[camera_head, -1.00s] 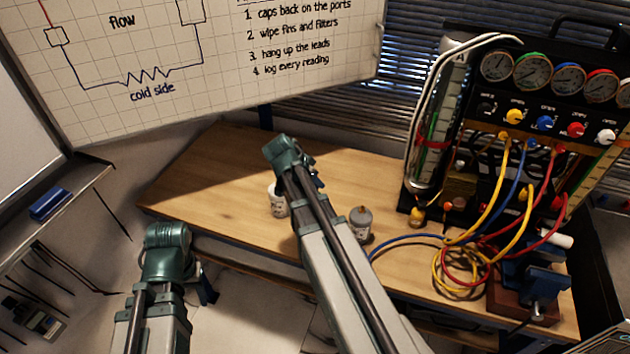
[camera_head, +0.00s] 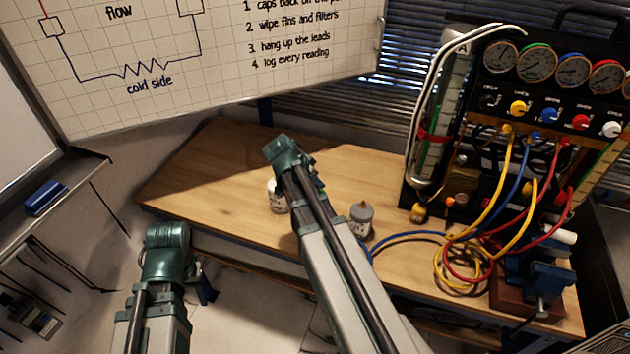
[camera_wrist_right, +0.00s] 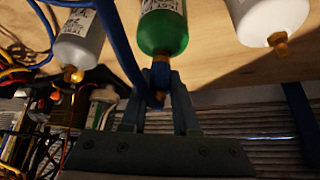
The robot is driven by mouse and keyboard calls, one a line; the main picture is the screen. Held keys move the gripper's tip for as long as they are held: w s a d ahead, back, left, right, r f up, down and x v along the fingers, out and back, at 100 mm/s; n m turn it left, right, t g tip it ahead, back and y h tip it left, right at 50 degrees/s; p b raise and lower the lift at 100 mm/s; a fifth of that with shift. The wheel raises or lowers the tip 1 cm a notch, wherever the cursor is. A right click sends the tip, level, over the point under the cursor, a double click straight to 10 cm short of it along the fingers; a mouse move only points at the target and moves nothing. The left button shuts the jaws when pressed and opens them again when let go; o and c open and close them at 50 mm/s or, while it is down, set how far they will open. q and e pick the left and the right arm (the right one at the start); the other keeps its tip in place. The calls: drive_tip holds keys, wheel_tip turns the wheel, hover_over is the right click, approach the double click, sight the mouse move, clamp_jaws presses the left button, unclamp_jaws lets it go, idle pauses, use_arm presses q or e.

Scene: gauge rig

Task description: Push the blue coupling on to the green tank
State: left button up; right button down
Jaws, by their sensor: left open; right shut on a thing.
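In the right wrist view the green tank (camera_wrist_right: 163,28) has a white label, and its brass neck points at my right gripper (camera_wrist_right: 158,95). The gripper is shut on the blue coupling (camera_wrist_right: 160,74), which is in line with the neck and right up against it. I cannot tell whether it is seated on the neck. A blue hose (camera_wrist_right: 118,45) runs beside the tank to the coupling. In the head view my right arm hides the green tank and the coupling. My left arm shows at lower left, but its gripper fingers do not.
A white tank (camera_head: 277,197) and a grey tank (camera_head: 361,222) stand on the wooden table (camera_head: 215,180), either side of my right arm. A gauge panel (camera_head: 545,95) with coloured hoses (camera_head: 462,262) and a blue vise (camera_head: 548,280) are at right. The table's left part is clear.

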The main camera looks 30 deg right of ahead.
drive_tip(key=shift+f, duration=0.25)
idle(0.3)
drive_tip(key=shift+c, duration=1.3)
unclamp_jaws()
drive_tip(key=shift+r, duration=0.1)
drive_tip(key=p+v, duration=1.1)
drive_tip(key=v, duration=0.2)
drive_tip(key=shift+r, duration=0.35)
drive_tip(key=shift+s+a, duration=0.1)
drive_tip(key=shift+a, duration=0.05)
